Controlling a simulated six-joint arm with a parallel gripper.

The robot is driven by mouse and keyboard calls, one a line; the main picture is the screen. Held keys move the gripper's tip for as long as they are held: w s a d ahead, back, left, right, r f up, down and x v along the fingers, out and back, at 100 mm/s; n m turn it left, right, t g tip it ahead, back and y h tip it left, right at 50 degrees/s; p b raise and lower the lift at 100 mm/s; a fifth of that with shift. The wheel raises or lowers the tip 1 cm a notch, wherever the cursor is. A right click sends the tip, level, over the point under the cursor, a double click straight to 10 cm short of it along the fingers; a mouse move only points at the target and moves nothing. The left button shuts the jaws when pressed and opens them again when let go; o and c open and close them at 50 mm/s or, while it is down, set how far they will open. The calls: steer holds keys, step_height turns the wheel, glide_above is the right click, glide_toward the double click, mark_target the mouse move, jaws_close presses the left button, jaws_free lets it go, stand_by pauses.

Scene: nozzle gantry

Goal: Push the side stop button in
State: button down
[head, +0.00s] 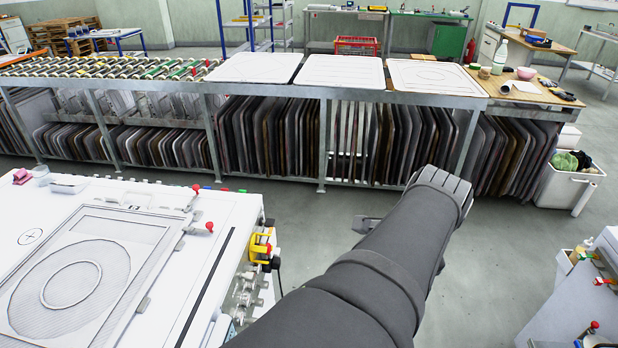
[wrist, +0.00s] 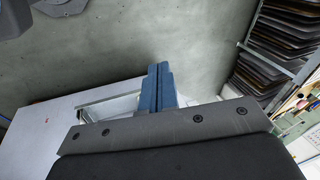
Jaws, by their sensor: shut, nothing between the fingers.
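The side stop button shows in the head view as a red button (head: 268,248) in a yellow housing (head: 259,246) on the right side of the white machine (head: 215,250). I cannot make it out in the wrist view. My gripper (wrist: 160,68) shows in the wrist view with its two blue fingers shut together and empty. In the head view my dark arm reaches forward, to the right of the button and apart from it, and hides most of the gripper. A pale surface lies behind the fingers in the wrist view.
Small fittings and valves (head: 245,290) line the machine's side below the housing. Red-knobbed levers (head: 209,227) stand on its top. A rack of upright panels (head: 270,140) runs across the back. Another white machine (head: 580,300) stands at the right. Grey floor (head: 305,220) lies clear between.

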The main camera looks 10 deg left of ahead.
steer(key=w+a+f+m+g+y, duration=0.1)
steer(key=w+a+f+y, duration=0.25)
steer(key=w, duration=0.35)
steer(key=w+a+f+g+y, duration=0.15)
steer(key=w+a+f, duration=0.25)
steer(key=w, duration=0.4)
steer(key=w+a+f+g+y, duration=0.1)
steer(key=w+a+f+y, duration=0.1)
steer(key=w+a+f, duration=0.2)
steer(key=w+a+f+m+y, duration=0.1)
steer(key=w+a+f+y, duration=0.1)
steer(key=w+a+f, duration=0.3)
steer(key=a+f, duration=0.3)
steer(key=f, duration=0.2)
steer(key=shift+a+f+m+g+y, duration=0.3)
steer(key=shift+a+f+g+y, duration=0.05)
steer(key=shift+a+f+y, duration=0.05)
steer(key=shift+w, duration=0.1)
glide_toward(270, 251)
steer(key=shift+x, duration=3)
steer(key=shift+w+d, duration=0.1)
